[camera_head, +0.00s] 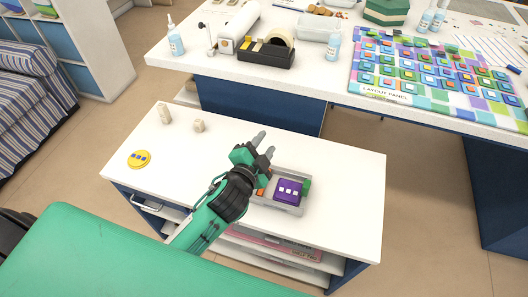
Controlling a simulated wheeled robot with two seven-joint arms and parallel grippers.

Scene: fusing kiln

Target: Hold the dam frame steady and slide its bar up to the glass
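The grey dam frame (296,209) lies on the white top of a low cabinet, right of my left forearm. A purple glass piece (288,190) with small pale squares lies inside it. A green block (306,187) is at the frame's right side, close to the glass. A small orange piece (261,192) shows at the left, partly behind my wrist. I cannot tell which part is the sliding bar. My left gripper (266,143) is above the cabinet top near the frame's far left corner, its two fingers apart and nothing between them. My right gripper is out of view.
A yellow disc (139,158) and two small beige blocks (165,113) (199,126) stand on the cabinet's left part. The cabinet top (345,165) is clear right of the frame. Behind is a white worktable with a tape dispenser (266,52), bottles and a coloured layout panel (385,98).

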